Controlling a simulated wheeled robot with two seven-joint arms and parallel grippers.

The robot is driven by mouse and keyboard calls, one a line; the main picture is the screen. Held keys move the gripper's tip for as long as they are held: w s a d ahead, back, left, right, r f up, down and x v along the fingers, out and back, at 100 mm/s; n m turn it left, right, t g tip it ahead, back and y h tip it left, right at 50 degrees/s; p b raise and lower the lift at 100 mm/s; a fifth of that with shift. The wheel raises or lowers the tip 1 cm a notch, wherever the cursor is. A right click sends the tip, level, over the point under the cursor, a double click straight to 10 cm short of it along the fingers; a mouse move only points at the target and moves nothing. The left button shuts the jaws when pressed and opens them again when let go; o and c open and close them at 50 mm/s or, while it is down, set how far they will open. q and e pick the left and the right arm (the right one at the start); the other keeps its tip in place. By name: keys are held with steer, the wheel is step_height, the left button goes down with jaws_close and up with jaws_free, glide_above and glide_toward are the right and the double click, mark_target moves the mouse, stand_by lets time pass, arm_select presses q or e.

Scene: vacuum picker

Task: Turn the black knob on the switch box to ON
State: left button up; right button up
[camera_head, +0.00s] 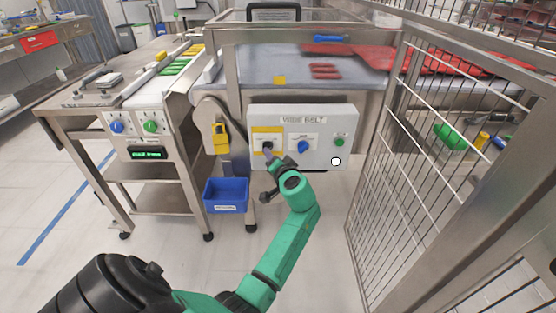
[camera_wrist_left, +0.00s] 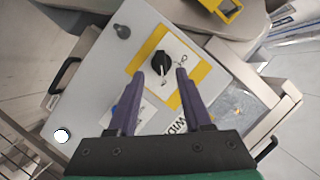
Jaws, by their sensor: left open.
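The grey switch box (camera_head: 319,154), labelled WIDE BELT, is on the front of the belt machine. Its black knob (camera_head: 267,146) sits on a yellow plate at the box's left side. In the left wrist view the black knob (camera_wrist_left: 160,63) shows a white pointer line, and small marks stand beside it; I cannot read them surely. My left gripper (camera_head: 270,160) is just in front of the knob. In the left wrist view its two purple fingers (camera_wrist_left: 161,74) are open, with the knob between and just beyond their tips. I cannot tell whether they touch it. My right gripper is not in view.
A blue knob (camera_head: 303,147) and a green button (camera_head: 339,142) are on the same box. A yellow padlock (camera_head: 221,138) hangs to its left, above a blue bin (camera_head: 226,195). A wire-mesh guard (camera_head: 445,150) stands close on the right. The floor in front is clear.

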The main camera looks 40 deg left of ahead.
arm_select(q)
steer(key=p+v, duration=0.1)
steer(key=v, duration=0.6)
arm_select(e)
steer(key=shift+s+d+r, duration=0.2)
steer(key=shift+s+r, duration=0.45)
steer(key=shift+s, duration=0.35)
arm_select(q)
steer(key=shift+s, duration=0.15)
